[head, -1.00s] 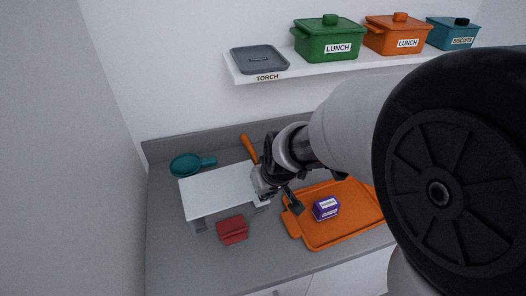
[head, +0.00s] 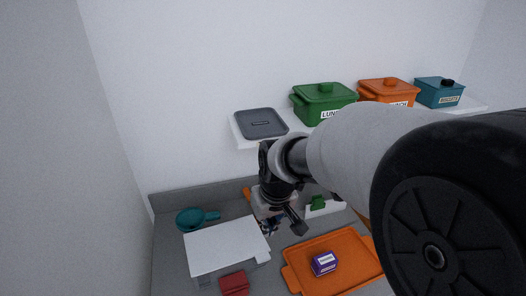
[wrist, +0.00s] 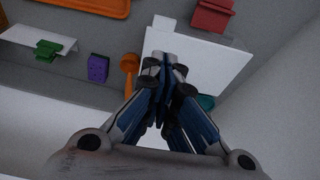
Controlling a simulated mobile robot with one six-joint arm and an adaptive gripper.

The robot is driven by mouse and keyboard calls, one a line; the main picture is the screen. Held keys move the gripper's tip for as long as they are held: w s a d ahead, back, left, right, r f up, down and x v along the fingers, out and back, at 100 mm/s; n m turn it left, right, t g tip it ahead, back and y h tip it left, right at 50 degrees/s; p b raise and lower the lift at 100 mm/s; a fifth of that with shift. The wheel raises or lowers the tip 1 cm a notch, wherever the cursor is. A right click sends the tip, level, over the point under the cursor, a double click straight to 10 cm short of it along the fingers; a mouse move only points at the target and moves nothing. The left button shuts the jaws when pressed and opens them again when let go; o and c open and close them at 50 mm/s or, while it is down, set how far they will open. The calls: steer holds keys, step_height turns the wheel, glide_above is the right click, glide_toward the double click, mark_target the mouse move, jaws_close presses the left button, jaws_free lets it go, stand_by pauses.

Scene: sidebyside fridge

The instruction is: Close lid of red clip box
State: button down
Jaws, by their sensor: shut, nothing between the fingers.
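The small red box (head: 235,284) sits on the grey counter in front of the white raised board, low in the head view. It also shows at the top of the wrist view (wrist: 212,15), partly cut off by the frame edge. Its lid position is too small to tell. My gripper (head: 269,226) is above the counter near the right back corner of the white board, apart from the red box. In the wrist view my gripper (wrist: 167,68) has its fingers together, with nothing between them.
The white board (head: 225,246) stands beside the red box. An orange tray (head: 345,250) with a purple box (head: 324,263) lies to the right. A teal pan (head: 190,219) is behind left. A wall shelf (head: 243,136) holds several lidded containers above.

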steer(key=b, duration=0.4)
glide_toward(262, 253)
steer(key=x, duration=0.5)
steer(key=shift+w+a+f, duration=0.1)
steer(key=shift+w, duration=0.05)
steer(key=shift+f, duration=0.4)
